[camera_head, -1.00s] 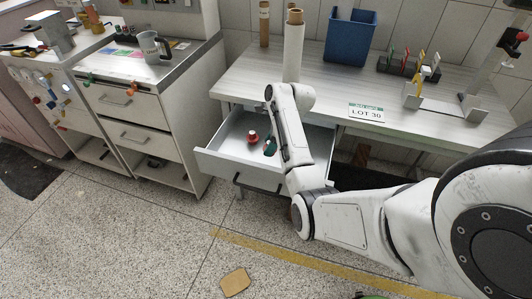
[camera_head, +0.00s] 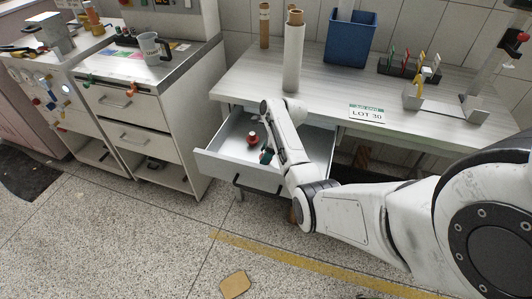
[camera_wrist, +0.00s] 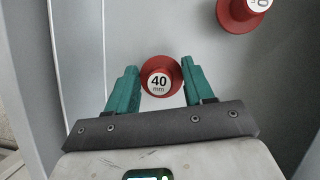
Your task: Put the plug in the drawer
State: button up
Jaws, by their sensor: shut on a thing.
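A red plug (camera_wrist: 160,80) with a white "40 mm" label sits between the green fingers of my gripper (camera_wrist: 158,88) in the wrist view, and my gripper is shut on it. In the head view my gripper (camera_head: 266,156) is inside the open drawer (camera_head: 225,172), and the held plug is mostly hidden there. A second red plug (camera_head: 252,139) stands in the drawer beside my gripper. It also shows at the upper right of the wrist view (camera_wrist: 236,16). I cannot tell whether the held plug touches the drawer floor.
The workbench (camera_head: 330,92) above the drawer carries a tall roll (camera_head: 293,55), a blue bin (camera_head: 350,40) and a "LOT 30" sign (camera_head: 366,113). A cabinet (camera_head: 150,110) with a mug (camera_head: 150,47) on top stands to the left. Drawer floor around the plugs is clear.

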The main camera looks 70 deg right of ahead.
jog(key=o, duration=1)
jog(key=p+v, duration=0.1)
jog(key=v, duration=1.1)
jog(key=shift+w+r, duration=0.1)
jog(key=shift+r, duration=0.1)
